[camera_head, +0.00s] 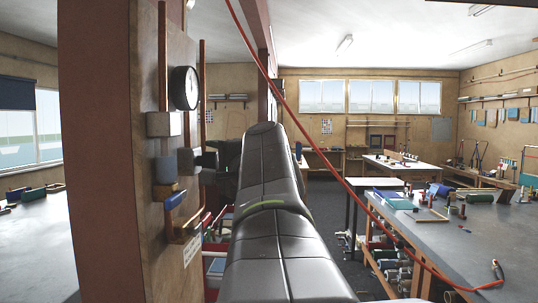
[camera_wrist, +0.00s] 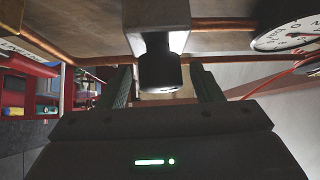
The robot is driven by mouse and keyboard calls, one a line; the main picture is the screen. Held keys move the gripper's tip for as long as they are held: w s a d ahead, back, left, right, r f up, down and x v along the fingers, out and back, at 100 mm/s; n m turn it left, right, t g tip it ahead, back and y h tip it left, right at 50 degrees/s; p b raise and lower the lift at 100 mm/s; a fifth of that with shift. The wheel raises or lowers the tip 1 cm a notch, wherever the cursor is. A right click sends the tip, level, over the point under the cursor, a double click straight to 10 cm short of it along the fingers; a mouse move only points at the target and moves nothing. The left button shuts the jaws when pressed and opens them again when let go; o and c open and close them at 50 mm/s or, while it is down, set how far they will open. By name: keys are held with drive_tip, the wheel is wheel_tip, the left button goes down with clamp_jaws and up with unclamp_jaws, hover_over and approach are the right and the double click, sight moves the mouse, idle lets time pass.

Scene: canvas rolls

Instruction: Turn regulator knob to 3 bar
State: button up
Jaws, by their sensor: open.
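The black regulator knob (camera_wrist: 159,72) is a short cylinder on a neck below the pale metal regulator block (camera_wrist: 156,14) in the wrist view. My gripper (camera_wrist: 161,67) is open, with one dark finger on each side of the knob and a visible gap at both sides. The round white pressure gauge (camera_wrist: 290,32) is cut off at the upper right; its pointer reading is not clear. In the head view the gauge (camera_head: 184,88) is seen nearly edge-on above the regulator block (camera_head: 164,124), and my dark arm reaches toward it.
Copper pipes (camera_head: 163,60) run along the wall panel. A red hose (camera_head: 310,135) crosses the view and ends on the right workbench (camera_head: 480,232). A blue-handled item (camera_head: 175,199) hangs below the regulator. A reddish post (camera_head: 95,150) stands left of it.

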drive_tip(key=shift+w+a, duration=0.25)
drive_tip(key=shift+c, duration=0.5)
drive_tip(key=c, duration=0.9)
drive_tip(key=shift+f+b, duration=0.2)
drive_tip(key=shift+b, duration=0.65)
